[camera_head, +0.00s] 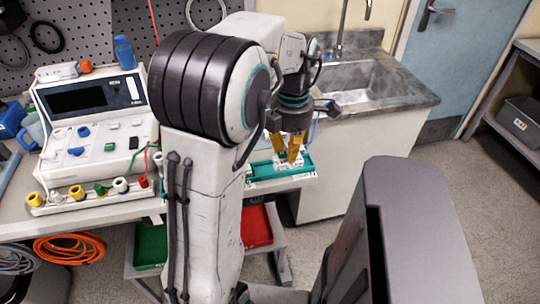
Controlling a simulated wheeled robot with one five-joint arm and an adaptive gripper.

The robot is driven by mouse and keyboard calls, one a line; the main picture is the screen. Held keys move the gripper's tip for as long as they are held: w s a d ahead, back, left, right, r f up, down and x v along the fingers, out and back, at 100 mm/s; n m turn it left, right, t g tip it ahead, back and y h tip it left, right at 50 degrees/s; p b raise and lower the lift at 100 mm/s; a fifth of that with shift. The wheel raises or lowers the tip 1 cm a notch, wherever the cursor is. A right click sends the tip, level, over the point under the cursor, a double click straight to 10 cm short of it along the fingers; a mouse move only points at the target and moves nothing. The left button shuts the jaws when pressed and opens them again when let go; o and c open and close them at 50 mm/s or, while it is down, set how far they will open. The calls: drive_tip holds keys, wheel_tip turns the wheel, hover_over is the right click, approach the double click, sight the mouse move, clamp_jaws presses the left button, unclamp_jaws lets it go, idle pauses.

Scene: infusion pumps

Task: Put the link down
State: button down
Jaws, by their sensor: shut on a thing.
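My gripper (290,157), with orange fingers, points down over a green tray (285,184) near the right end of the workbench. It is shut on a small whitish piece, the link (288,163), which shows only in part below the fingertips. The link is in or just above the tray; I cannot tell whether it touches it. My arm hides much of the bench to the left of the tray.
A white pump device (95,110) stands on the bench at left, with colored connectors in front. A sink counter (395,85) adjoins at right. Below the bench are a green bin (150,245), a red bin (256,228) and an orange cable coil (70,248).

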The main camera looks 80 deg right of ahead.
drive_tip(key=p, duration=0.3)
hover_over(269, 166)
wheel_tip(269, 166, down, 4)
drive_tip(key=shift+f, duration=0.1)
drive_tip(key=shift+a+f+p, duration=0.1)
drive_tip(key=shift+f+p, duration=0.65)
drive_tip(key=shift+p, duration=0.25)
drive_tip(key=shift+f, duration=1.35)
drive_tip(key=shift+f, duration=0.1)
drive_tip(key=c, duration=1.3)
unclamp_jaws()
drive_tip(key=shift+c, duration=0.2)
wheel_tip(269, 166, up, 12)
drive_tip(key=b, duration=0.2)
